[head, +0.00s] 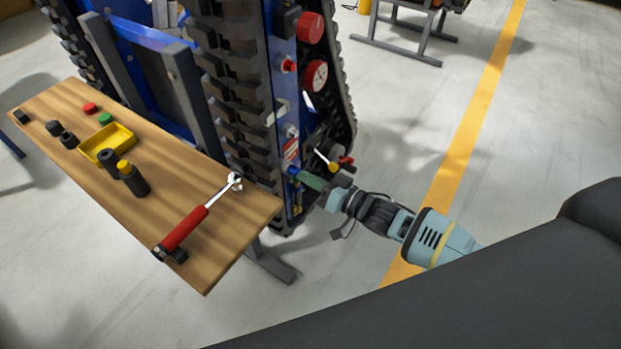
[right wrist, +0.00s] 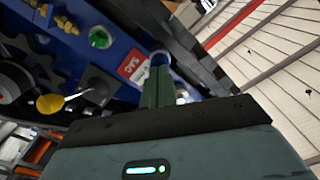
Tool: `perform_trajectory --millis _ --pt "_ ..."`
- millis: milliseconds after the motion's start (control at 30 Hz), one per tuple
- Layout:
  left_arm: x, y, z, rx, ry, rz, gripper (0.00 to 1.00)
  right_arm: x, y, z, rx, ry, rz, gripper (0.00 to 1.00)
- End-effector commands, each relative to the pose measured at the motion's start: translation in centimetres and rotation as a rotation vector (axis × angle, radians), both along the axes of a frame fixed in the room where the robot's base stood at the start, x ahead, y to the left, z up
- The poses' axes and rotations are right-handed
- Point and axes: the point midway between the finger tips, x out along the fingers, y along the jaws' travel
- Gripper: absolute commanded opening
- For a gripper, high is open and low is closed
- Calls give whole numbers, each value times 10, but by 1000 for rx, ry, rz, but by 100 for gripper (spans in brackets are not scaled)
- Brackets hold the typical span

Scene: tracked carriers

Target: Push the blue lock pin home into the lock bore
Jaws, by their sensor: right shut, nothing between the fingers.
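The blue lock pin (head: 293,170) shows as a small blue round end low on the blue side panel of the tracked carrier. In the right wrist view its blue rim (right wrist: 159,56) is just beyond my fingertips. My right gripper (head: 303,176) is shut and empty, its green fingers pointing at the pin. In the right wrist view the closed fingers (right wrist: 158,78) overlap the pin's near side; whether they touch it I cannot tell. The lock bore is hidden behind the pin and fingers, so the pin's depth cannot be seen. My left gripper is not in view.
A red label (right wrist: 132,66) and a yellow-tipped lever (head: 333,166) are close to my right fingers. The dark track (head: 228,70) stands beside the panel. A wooden bench (head: 225,235) holds a red-handled wrench (head: 190,222) and a yellow tray (head: 104,138).

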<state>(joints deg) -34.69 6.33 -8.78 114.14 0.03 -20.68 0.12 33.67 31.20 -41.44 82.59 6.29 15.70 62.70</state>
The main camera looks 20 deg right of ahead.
Motion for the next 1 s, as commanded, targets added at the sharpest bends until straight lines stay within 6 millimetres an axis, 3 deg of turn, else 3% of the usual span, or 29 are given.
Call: perform_trajectory --millis 667,1000 --pt "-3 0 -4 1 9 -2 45 8 7 2 1 -2 0 0" --pt "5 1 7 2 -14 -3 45 -10 -8 3 1 -3 0 0"
